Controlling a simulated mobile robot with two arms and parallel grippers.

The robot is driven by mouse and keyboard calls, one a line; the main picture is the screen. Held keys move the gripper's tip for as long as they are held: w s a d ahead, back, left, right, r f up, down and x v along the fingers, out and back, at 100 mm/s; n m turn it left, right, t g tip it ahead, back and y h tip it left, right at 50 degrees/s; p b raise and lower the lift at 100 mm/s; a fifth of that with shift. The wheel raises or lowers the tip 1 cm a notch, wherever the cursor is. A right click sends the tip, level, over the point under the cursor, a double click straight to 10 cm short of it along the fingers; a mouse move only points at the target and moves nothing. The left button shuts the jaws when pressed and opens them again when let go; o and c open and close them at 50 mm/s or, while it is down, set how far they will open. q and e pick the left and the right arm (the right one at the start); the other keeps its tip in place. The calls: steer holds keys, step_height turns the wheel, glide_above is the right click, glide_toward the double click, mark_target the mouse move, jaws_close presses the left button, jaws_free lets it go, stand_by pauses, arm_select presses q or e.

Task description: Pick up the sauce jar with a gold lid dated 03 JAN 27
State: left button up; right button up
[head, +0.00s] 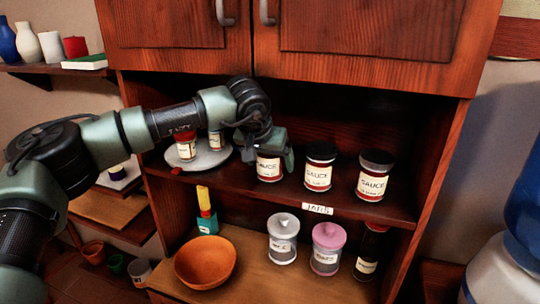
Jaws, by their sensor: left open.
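Three sauce jars with cream "SAUCE" labels stand upright in a row on the cabinet's upper shelf: a left one (269,168), a middle one (318,176) and a right one (372,184). The middle and right jars have dark lids. The left jar's lid is hidden by my left gripper (272,149), which is open and over the top of that jar. I cannot tell whether its fingers touch the jar. The dates are too small to read, and no lid shows clearly as gold. My right gripper is not in view.
A round plate (205,163) with two small jars is left of the row, behind my arm. A "JARS" tag (318,209) is on the shelf edge. Below are an orange bowl (206,262), two canisters and a dark bottle (368,252). Closed cabinet doors (370,40) hang above.

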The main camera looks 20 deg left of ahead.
arm_select(q)
steer(key=shift+w+f, duration=0.2)
steer(key=shift+f, duration=0.15)
steer(key=shift+s, duration=0.1)
steer(key=shift+c, duration=0.4)
steer(key=shift+r, duration=0.1)
jaws_close()
